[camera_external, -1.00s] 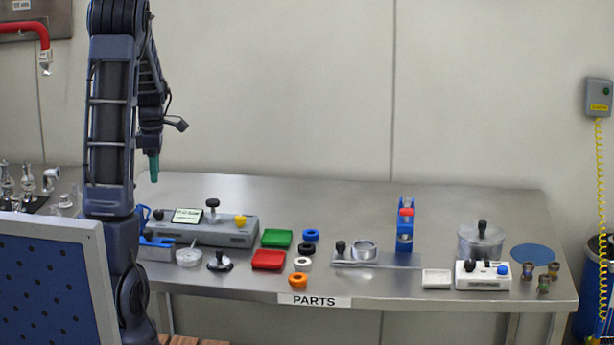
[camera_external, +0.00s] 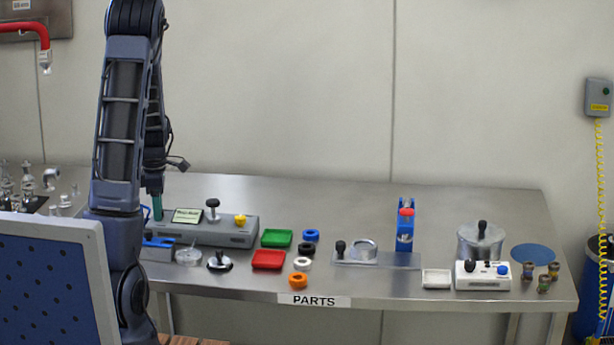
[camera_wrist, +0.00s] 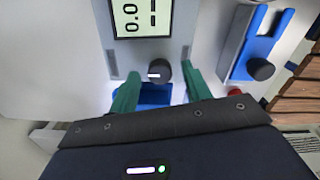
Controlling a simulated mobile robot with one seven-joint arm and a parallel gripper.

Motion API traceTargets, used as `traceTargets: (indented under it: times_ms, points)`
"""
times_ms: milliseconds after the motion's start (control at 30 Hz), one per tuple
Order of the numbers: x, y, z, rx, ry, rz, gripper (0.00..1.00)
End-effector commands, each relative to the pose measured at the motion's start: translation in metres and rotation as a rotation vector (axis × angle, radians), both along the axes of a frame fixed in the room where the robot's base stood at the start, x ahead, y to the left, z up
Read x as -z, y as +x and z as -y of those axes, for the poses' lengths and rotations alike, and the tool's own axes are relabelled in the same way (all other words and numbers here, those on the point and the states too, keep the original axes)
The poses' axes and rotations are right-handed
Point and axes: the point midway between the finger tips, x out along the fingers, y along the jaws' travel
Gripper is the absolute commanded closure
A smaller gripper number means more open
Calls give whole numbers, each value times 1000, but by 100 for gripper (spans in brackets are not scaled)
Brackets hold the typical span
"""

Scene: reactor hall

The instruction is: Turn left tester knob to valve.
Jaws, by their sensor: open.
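The tester (camera_external: 225,234) is a grey box at the left of the table, with a small display (camera_external: 187,216), a tall black-topped post (camera_external: 213,203) and a yellow knob (camera_external: 240,219). In the wrist view, a black knob (camera_wrist: 160,72) with a white pointer mark sits beside the tester's display (camera_wrist: 135,18). My gripper (camera_wrist: 161,73) is open, its green fingers on either side of this knob with visible gaps. In the external view my gripper (camera_external: 157,207) is at the tester's left end and hides the knob there.
A blue fixture with a black knob (camera_wrist: 261,69) stands close beside the tester. Green (camera_external: 276,238) and red (camera_external: 268,260) trays and several coloured rings lie to the right. A clear dish (camera_external: 188,257) and a black-knobbed disc (camera_external: 220,262) stand in front. The table's back middle is clear.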

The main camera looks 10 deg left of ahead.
Motion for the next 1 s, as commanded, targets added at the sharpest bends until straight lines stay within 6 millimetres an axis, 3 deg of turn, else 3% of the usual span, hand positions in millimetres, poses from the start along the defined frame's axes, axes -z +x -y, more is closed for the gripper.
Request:
traceTargets:
  times_ms: [233,467,500,1000]
  points:
    - [0,0,0,0,0,0,52]
    - [0,0,0,0,0,0,95]
    - [0,0,0,0,0,0,97]
    - [0,0,0,146,0,0,96]
